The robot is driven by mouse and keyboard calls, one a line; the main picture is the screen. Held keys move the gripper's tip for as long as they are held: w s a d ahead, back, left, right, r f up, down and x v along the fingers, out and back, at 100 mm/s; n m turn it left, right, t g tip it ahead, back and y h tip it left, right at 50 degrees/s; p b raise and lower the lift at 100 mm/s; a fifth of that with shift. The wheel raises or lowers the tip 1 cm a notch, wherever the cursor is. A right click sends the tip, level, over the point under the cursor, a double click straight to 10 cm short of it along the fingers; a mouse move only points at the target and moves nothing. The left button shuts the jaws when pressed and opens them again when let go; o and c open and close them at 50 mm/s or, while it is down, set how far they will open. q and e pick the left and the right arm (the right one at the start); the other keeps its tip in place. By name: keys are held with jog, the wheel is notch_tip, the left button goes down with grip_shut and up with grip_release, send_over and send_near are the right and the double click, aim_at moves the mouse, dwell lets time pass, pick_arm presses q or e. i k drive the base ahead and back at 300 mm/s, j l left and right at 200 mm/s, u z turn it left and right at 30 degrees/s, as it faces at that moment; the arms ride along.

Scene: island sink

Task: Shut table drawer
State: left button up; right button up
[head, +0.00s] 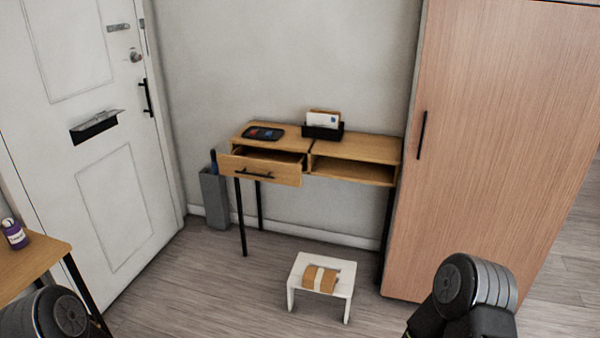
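A narrow wooden table (358,148) with thin black legs stands against the back wall. Its left drawer (260,169) is pulled out towards me, with a black bar handle (254,174) on its front. The drawer's inside shows a little and looks empty. To its right is an open compartment (352,170) with no drawer front. Rounded dark parts of my arms show at the bottom left and bottom right, well short of the table. Neither gripper's fingers can be seen.
A low white stool (341,290) with a brown folded item (320,278) stands in front of the table. A tall wooden cabinet (490,150) is on the right, a white door (60,100) on the left. A side table (38,252) stands at the left edge. Floor left of the stool is clear.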

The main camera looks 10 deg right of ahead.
aim_at(272, 166)
jog(key=i+l, duration=0.15)
jog(key=i, duration=0.6)
jog(key=i+l, duration=0.1)
jog(key=i, duration=0.7)
jog(key=i+l+z, duration=0.1)
jog(key=i, duration=0.65)
